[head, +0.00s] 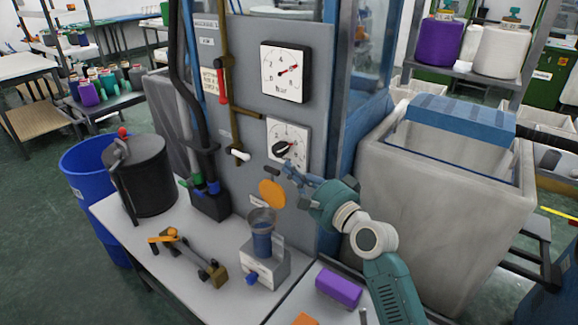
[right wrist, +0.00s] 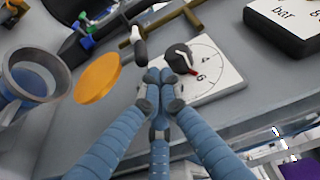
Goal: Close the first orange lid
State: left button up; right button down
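The orange lid (head: 272,193) is a flat disc standing raised behind and above a grey-rimmed blue cup (head: 262,240). The cup's mouth is uncovered, and the cup sits on a small grey block (head: 266,268) on the bench. In the right wrist view the orange lid (right wrist: 98,78) is left of my fingers, with the cup (right wrist: 36,82) further left. My right gripper (head: 288,170) is up and right of the lid, apart from it in the wrist view. Its blue fingers (right wrist: 158,82) come together at the tips with nothing visible between them. My left gripper is not in view.
A panel (head: 240,100) with two gauges, the upper gauge (head: 286,72) and the lower gauge (head: 288,141), rises behind. An orange-handled lever (head: 190,256) lies left on the bench, with a purple block (head: 338,288) at front right. A grey bin (head: 450,200) stands right.

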pick_arm(q)
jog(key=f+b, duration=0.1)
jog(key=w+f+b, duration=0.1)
jog(key=b, duration=0.1)
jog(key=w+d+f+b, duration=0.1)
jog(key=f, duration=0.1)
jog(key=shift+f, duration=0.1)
pick_arm(e)
jog(key=s+a+f+n+t+y, duration=0.1)
jog(key=s+a+f+n, duration=0.5)
jog(key=s+a, duration=0.3)
jog(key=shift+s+a+f+y, duration=0.3)
jog(key=shift+s+a+f, duration=0.05)
jog(key=shift+s+f, duration=0.5)
dwell(0.7)
